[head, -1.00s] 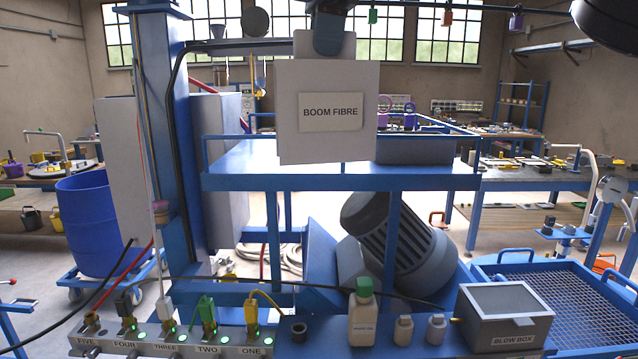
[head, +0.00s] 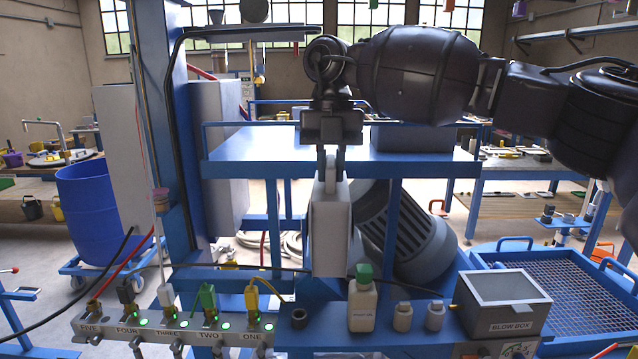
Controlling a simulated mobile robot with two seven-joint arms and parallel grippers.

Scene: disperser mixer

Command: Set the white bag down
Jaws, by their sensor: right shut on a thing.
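The white bag (head: 331,235) hangs upright, seen nearly edge-on, in the middle of the head view. My right gripper (head: 331,168) points down and is shut on the top of the bag. The bag's face and label are turned out of sight. Its lower end shows just above the back edge of the blue bench (head: 385,342); I cannot tell whether it touches anything. My left gripper is not in view.
A green-capped white bottle (head: 362,300), two small jars (head: 403,317) and a grey blow box (head: 502,305) stand on the bench right of the bag. A numbered strip with plugs (head: 180,328) is to the left. A blue platform (head: 255,145) is behind.

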